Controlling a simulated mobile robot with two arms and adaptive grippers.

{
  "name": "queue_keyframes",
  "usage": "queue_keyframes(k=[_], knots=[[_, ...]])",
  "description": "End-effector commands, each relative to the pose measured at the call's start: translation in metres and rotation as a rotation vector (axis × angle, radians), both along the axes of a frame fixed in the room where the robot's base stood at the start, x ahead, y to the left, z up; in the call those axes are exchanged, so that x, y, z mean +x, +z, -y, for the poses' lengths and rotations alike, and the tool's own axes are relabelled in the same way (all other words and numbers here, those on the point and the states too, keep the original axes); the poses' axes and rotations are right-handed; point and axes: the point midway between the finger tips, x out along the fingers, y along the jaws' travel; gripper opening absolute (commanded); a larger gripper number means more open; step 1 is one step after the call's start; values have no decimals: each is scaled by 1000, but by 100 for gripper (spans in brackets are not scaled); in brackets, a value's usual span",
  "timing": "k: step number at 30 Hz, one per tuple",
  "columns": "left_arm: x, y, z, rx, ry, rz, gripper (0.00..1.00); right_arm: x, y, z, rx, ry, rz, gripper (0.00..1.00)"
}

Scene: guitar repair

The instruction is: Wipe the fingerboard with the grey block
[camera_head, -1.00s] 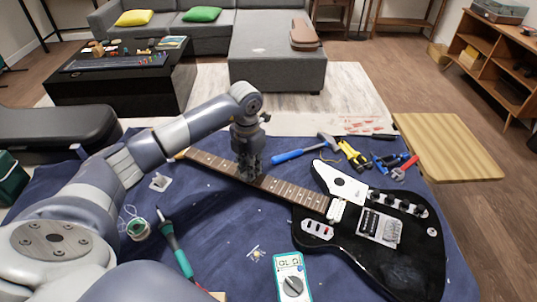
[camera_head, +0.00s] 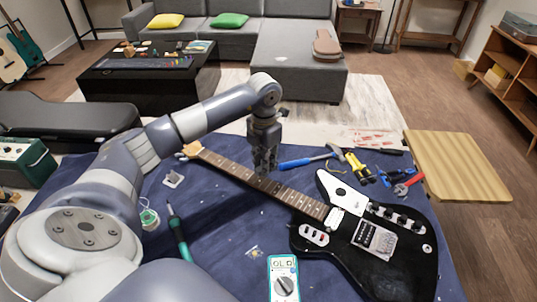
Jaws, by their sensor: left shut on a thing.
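A black electric guitar (camera_head: 385,262) lies on a blue cloth, its body at the lower right. Its neck runs up and left, with the brown fingerboard (camera_head: 303,203) facing up and the headstock (camera_head: 193,149) at the far left end. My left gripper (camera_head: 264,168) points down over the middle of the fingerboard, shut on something. I take it to be the grey block, but the dark fingers hide it and I cannot tell whether it touches the fingerboard. My right gripper is not in view.
A hammer (camera_head: 310,158), pliers (camera_head: 358,168) and other hand tools lie behind the guitar. A multimeter (camera_head: 284,280) and a soldering iron (camera_head: 178,232) lie in front of the neck.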

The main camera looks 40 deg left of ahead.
Motion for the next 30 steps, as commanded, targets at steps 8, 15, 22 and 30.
queue_keyframes(k=[8,15,22,30], knots=[[-1,21,-9,1,4,1,0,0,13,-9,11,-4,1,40],[-1,21,-10,0,3,1,0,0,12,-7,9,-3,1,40],[-1,21,-9,0,3,1,0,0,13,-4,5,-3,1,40],[-1,24,-5,0,-125,0,0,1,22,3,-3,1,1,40]])
